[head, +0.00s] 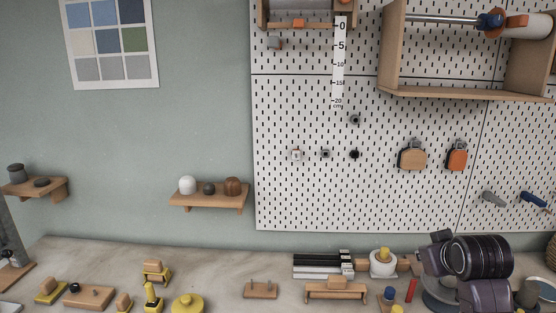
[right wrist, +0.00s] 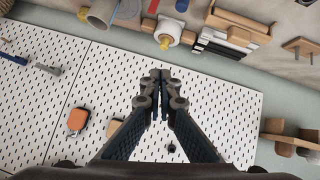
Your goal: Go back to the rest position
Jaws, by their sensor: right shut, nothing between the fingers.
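My right gripper (right wrist: 160,78) shows in the right wrist view with its dark fingers brought together and nothing between them. It is in front of the white pegboard (right wrist: 225,105), and no contact with the board can be made out. The bench (right wrist: 285,20) lies at the top of that view. My left gripper is not in the head view.
The bench (head: 220,270) carries a white roll with a yellow knob (head: 383,262), black and white bars (head: 322,264) and several yellow and wooden pieces. A wooden shelf (head: 210,203) and an open wooden box (head: 470,92) project from the wall.

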